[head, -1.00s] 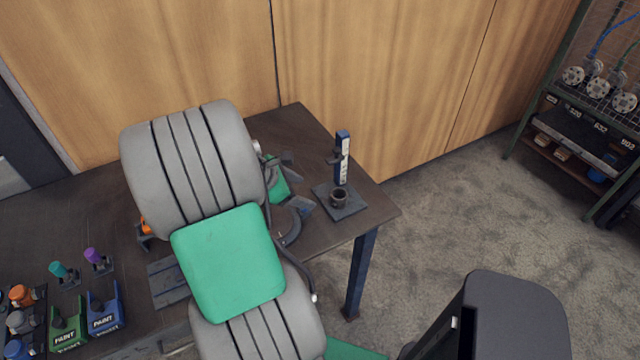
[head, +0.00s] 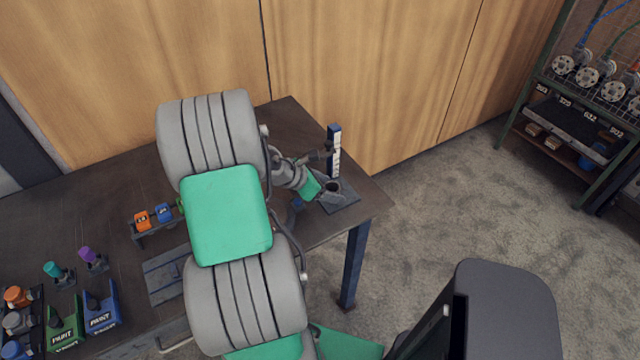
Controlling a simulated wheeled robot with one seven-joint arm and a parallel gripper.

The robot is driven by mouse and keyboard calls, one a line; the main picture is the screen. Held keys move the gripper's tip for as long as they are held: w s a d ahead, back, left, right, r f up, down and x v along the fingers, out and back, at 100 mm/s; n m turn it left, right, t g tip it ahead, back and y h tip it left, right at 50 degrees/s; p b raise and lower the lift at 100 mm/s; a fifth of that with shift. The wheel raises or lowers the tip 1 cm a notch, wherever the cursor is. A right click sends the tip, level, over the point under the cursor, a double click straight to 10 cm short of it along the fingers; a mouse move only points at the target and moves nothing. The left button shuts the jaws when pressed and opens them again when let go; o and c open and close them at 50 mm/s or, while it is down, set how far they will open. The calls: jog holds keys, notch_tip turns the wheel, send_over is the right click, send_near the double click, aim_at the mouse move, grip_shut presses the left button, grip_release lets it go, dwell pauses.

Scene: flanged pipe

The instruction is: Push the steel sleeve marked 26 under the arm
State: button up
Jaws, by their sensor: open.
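A small stand with a blue post and a white scale (head: 335,150) rises at the right end of the dark table. A short dark arm juts left from the post. A grey round sleeve (head: 333,187) is on or just above the stand's dark base plate (head: 344,202), below that arm; no marking on it is readable. My gripper (head: 322,172) is open and beside the sleeve, on its left. My wrist partly covers this spot, so I cannot tell whether the fingers touch the sleeve.
Orange and blue pieces sit on a small rack (head: 153,222) at the left. Green and blue paint boxes (head: 100,308) and teal and purple knobbed items stand at the table's front left. A wooden wall (head: 380,70) is behind. A shelf with several reels (head: 575,110) stands far right.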

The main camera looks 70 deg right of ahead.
jog(key=shift+s+d+f, duration=0.25)
jog(key=shift+f, duration=0.15)
jog(key=shift+c, duration=0.3)
grip_shut()
